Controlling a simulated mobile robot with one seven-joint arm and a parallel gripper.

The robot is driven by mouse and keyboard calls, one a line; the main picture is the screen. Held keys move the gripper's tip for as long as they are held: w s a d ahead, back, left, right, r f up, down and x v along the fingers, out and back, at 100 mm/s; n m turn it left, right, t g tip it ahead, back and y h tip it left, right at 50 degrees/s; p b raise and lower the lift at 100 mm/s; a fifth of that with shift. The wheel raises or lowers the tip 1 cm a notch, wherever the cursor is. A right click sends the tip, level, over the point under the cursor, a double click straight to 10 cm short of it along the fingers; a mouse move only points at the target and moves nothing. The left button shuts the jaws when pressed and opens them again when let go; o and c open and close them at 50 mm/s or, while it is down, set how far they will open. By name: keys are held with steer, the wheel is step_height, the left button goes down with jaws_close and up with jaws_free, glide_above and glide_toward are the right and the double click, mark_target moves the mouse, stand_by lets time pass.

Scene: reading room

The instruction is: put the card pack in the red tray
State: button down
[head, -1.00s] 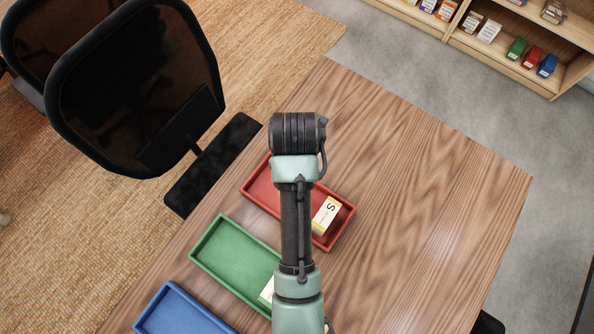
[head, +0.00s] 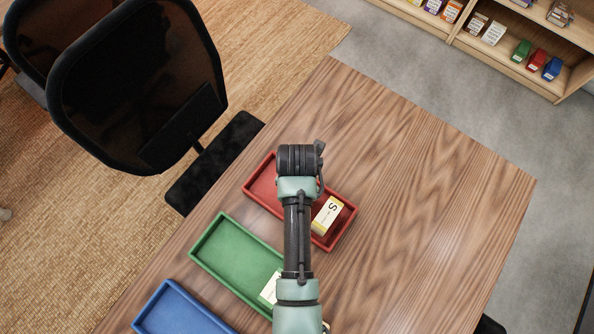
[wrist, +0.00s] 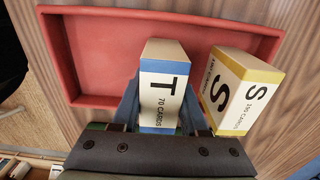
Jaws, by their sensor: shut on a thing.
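A card pack marked T (wrist: 163,82), white with blue ends, is between the fingers of my gripper (wrist: 161,98) in the wrist view. My gripper is shut on it, over the red tray (wrist: 98,52); I cannot tell whether the pack touches the tray floor. The red tray (head: 262,186) also shows in the head view, partly under my arm, which hides my fingers and the T pack there. A second pack marked S (head: 327,214), white and yellow, is at the tray's right end. It also shows right beside the T pack in the wrist view (wrist: 240,92).
A green tray (head: 228,248) with a pale pack (head: 268,291) in it and a blue tray (head: 175,313) lie nearer on the table. The table (head: 440,200) is clear to the right. A black chair (head: 135,90) stands at the left edge, a shelf (head: 510,65) beyond.

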steer(key=shift+f, duration=0.2)
steer(key=shift+c, duration=2.2)
jaws_free()
steer(key=shift+r, duration=0.1)
